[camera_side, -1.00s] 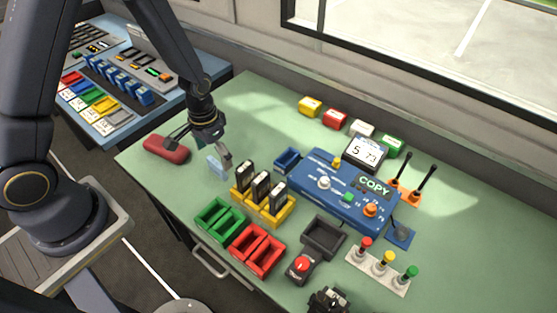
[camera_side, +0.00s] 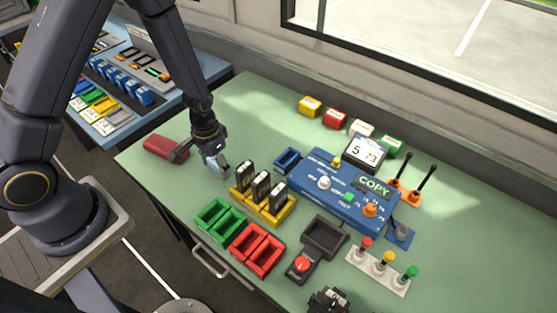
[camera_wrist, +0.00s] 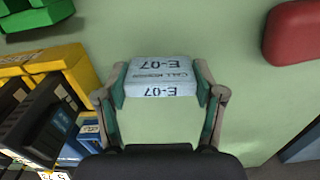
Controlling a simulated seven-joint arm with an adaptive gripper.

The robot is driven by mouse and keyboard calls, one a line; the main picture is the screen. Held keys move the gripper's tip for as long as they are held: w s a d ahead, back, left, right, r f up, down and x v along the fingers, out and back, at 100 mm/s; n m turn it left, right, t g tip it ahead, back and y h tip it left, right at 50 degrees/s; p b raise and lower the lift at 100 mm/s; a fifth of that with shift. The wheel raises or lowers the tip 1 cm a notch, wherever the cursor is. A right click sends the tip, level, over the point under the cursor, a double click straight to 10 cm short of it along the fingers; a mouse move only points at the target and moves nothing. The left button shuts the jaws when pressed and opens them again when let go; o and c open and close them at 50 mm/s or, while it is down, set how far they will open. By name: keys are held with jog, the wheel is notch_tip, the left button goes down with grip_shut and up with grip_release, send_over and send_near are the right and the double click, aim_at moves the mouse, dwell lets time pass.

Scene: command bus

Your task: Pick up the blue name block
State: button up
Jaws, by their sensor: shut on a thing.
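The name block (camera_wrist: 161,76) is pale blue and marked E-07. In the wrist view it sits between the two finger pads, with a pad against each side. My gripper (camera_wrist: 160,88) is shut on it. In the side view my gripper (camera_side: 217,166) points down over the green table, left of the yellow rack, and the block shows as a small pale blue patch (camera_side: 212,168) partly covered by the fingers. I cannot tell whether the block touches the table.
A yellow rack (camera_side: 283,216) with black blocks stands close on the right. Green trays (camera_side: 213,210) and red trays (camera_side: 247,236) lie in front. A red rounded case (camera_side: 163,149) lies behind left. A blue console (camera_side: 340,201) is farther right.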

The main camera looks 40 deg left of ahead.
jog(key=shift+c, duration=1.2)
jog(key=shift+r, duration=0.15)
